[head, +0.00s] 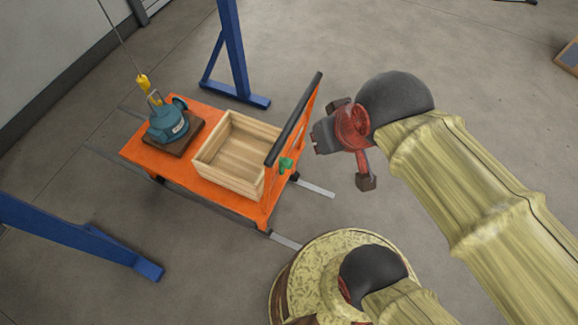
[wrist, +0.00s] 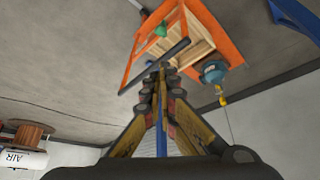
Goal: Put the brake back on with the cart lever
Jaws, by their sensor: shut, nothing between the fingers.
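The orange cart (head: 140,152) stands left of my gripper in the head view, with a black push bar (head: 294,119) at its right end. A small green piece (head: 286,164), which looks like the cart lever, sits on the handle frame below that bar. It also shows in the wrist view (wrist: 160,29), beyond the fingertips. My gripper (head: 316,140) is shut and empty, to the right of the push bar and apart from the lever. In the wrist view, the fingertips (wrist: 160,70) meet just below the bar in the picture. The lever's exact angle is too small to tell.
The cart carries an open wooden crate (head: 222,184) and a teal pump (head: 168,125) under a yellow hook (head: 143,82). Blue stand legs (head: 231,50) rise behind and at lower left. Pale rails (head: 314,188) lie on the floor. The floor right of the cart is mostly clear.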

